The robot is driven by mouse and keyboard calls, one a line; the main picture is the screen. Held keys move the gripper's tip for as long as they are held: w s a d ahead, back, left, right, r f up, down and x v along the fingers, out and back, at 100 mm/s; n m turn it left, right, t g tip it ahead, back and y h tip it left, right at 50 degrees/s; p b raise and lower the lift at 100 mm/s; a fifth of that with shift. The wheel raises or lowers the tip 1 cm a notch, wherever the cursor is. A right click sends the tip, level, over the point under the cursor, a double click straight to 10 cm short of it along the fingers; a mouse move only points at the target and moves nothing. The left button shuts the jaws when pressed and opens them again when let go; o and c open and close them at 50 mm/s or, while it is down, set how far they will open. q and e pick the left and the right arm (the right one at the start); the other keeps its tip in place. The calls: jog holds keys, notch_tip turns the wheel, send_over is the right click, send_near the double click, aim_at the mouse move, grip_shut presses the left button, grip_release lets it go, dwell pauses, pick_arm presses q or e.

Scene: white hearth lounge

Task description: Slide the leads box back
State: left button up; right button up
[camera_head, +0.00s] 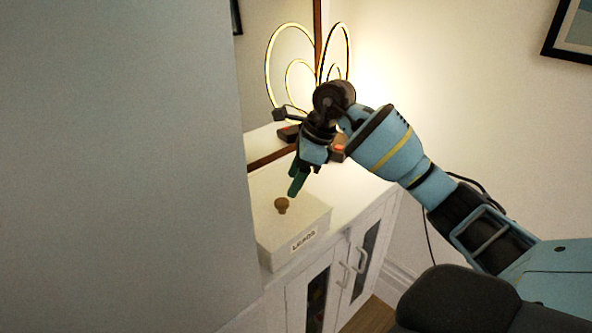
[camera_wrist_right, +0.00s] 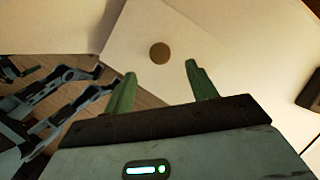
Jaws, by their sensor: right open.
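The leads box (camera_head: 290,238) is a pale box with a "LEADS" label on its front and a round brown knob (camera_head: 281,205) on top. It sits on the white cabinet (camera_head: 345,205), near its front edge, partly hidden at the left by a grey surface. My right gripper (camera_head: 297,184) is above the box, its green fingers pointing down near the knob. In the right wrist view the gripper (camera_wrist_right: 160,69) is open and empty. The knob (camera_wrist_right: 159,53) shows beyond the fingertips, roughly centred between them. I cannot see my left gripper.
A large grey surface (camera_head: 120,170) blocks the left of the head view. A lit ring lamp (camera_head: 291,70) stands at the back of the cabinet. A small dark object (camera_head: 288,133) lies behind the gripper. The cabinet top right of the box is clear.

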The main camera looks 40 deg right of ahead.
aim_at(282, 201)
jog(key=x, duration=0.6)
jog(key=shift+w+a+f, duration=0.15)
jog(key=shift+f, duration=0.1)
pick_arm(q)
jog(key=shift+w+r, duration=0.2)
jog(key=shift+w, duration=0.5)
